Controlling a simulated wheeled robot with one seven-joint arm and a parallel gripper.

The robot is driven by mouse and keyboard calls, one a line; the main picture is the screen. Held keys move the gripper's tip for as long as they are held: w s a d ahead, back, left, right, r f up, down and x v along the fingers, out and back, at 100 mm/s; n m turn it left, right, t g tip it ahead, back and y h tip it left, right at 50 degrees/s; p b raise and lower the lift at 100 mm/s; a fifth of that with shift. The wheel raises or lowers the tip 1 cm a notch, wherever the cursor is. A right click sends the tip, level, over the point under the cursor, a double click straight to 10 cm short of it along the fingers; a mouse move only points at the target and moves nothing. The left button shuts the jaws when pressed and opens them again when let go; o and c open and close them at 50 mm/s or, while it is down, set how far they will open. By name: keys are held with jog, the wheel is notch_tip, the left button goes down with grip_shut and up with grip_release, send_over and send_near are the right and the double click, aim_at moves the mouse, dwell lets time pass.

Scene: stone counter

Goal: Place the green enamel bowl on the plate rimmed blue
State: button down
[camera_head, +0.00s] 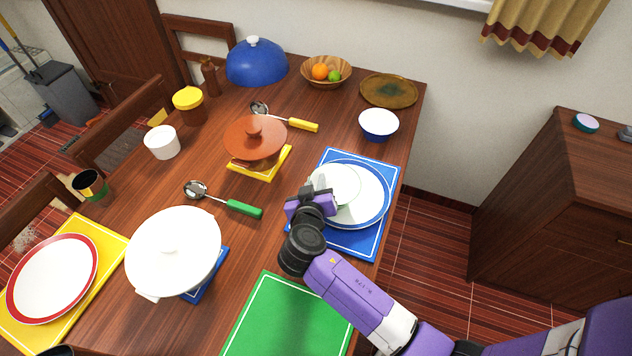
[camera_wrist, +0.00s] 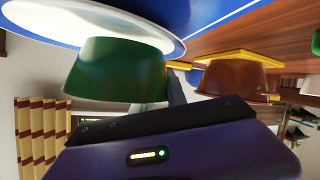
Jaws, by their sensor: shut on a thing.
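The green enamel bowl (camera_wrist: 115,70) fills the left of the wrist view, which looks upside down; the bowl is upright. In the head view its pale inside (camera_head: 340,182) shows above the plate rimmed blue (camera_head: 377,203). The plate also shows in the wrist view (camera_wrist: 100,22), right by the bowl's base. Whether the base touches the plate I cannot tell. My gripper (camera_head: 320,188) is shut on the bowl's near left side. Its fingers are partly hidden by the gripper body in the wrist view.
The plate lies on a blue mat (camera_head: 348,241). A green mat (camera_head: 285,320) lies bare in front.

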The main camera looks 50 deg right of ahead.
jog(key=shift+f+b, duration=0.3)
jog(key=shift+b, duration=0.15)
jog(key=shift+f+b, duration=0.3)
jog(key=c, duration=1.3)
grip_release()
jog(key=shift+c, duration=0.2)
jog(key=shift+r, duration=0.15)
